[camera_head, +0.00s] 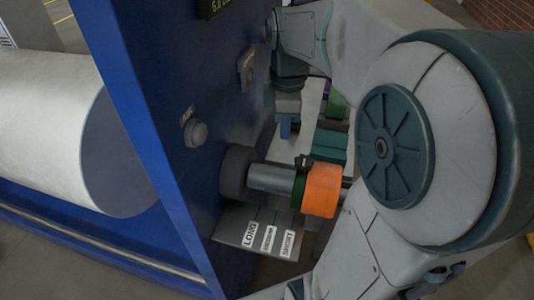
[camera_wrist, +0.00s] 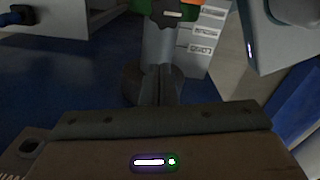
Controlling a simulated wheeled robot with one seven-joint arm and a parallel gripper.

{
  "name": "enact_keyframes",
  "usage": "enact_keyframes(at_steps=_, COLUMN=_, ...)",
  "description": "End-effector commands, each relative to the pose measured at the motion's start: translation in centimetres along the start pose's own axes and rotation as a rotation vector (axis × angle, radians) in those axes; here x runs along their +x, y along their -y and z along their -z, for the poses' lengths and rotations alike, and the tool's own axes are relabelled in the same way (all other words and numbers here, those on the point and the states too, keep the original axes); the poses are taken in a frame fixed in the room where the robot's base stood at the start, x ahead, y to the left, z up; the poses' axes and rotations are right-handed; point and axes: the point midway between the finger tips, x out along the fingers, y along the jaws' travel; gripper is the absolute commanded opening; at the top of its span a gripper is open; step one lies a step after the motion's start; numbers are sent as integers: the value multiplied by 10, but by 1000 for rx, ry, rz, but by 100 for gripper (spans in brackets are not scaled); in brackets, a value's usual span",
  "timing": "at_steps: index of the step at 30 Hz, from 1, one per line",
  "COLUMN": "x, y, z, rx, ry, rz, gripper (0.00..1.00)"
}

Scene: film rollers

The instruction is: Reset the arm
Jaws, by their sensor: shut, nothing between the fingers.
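In the wrist view, my gripper (camera_wrist: 160,88) shows as narrow dark fingers above its broad body. The fingers are together with nothing held. Beyond them is a grey shaft (camera_wrist: 158,45). In the head view my arm fills the right side, and I cannot make out the fingertips there. The grey shaft (camera_head: 271,177) sticks out of a dark round hub on the blue machine panel (camera_head: 160,110). An orange ring (camera_head: 321,190) and a dark green ring (camera_head: 298,190) sit at its outer end. My gripper's distance to the shaft is unclear.
A label plate (camera_head: 232,226) marked LONG, MEDIUM and SHORT lies below the shaft. A round AIR knob (camera_head: 196,134) and a small switch (camera_head: 246,66) stand out from the panel. A large white film roll (camera_head: 50,130) is left of the panel. Green and blue parts sit behind the shaft.

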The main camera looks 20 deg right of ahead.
Motion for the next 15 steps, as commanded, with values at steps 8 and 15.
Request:
enact_keyframes(at_steps=8, x=1, y=0, z=0, rx=0, ry=0, rz=0, gripper=0)
enact_keyframes(at_steps=15, x=2, y=9, z=2, rx=76, ry=-10, rz=-21, gripper=0)
